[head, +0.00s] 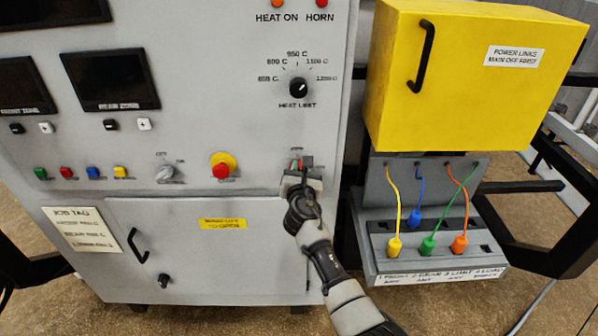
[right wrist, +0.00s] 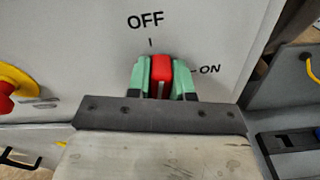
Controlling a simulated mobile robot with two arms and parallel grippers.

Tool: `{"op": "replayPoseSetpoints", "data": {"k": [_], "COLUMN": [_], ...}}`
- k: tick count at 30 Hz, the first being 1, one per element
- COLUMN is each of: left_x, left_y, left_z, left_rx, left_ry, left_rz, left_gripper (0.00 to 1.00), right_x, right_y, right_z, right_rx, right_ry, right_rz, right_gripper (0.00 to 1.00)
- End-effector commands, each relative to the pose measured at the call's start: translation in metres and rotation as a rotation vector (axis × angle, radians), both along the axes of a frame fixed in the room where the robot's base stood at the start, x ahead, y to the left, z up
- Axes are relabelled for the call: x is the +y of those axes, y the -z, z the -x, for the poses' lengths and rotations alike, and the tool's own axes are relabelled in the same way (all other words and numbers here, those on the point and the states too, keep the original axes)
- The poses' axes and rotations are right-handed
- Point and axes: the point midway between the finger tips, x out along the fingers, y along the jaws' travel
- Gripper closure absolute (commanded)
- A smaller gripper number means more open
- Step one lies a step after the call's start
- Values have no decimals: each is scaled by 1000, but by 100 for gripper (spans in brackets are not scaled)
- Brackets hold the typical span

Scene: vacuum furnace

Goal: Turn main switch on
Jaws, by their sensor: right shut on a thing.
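The main switch has a red handle (right wrist: 161,70) that stands upright under the OFF mark in the right wrist view. The ON mark is to its right on the panel. My right gripper (right wrist: 160,76) is shut on the red handle, with a green fingertip on each side. In the head view my right gripper (head: 303,168) is against the lower right of the grey panel and hides most of the switch. My left gripper is not in view.
A red and yellow emergency button (head: 222,167) and a smaller knob (head: 169,174) are left of the switch. A heat limit knob (head: 298,88) is above. To the right are a yellow box (head: 470,100) and a link tray (head: 440,268) with coloured cables.

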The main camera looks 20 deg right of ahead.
Motion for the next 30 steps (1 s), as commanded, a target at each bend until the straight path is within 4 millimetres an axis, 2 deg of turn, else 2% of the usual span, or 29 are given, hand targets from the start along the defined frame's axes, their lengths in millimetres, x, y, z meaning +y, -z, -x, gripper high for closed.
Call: {"op": "replayPoseSetpoints", "data": {"k": [30], "left_x": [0], "left_y": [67], "left_z": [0], "left_rx": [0], "left_ry": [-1], "left_rz": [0], "left_gripper": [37], "right_x": [-11], "right_y": [14], "right_z": [3], "right_rx": [-266], "right_ry": [0], "right_rz": [-925], "right_gripper": [100]}}
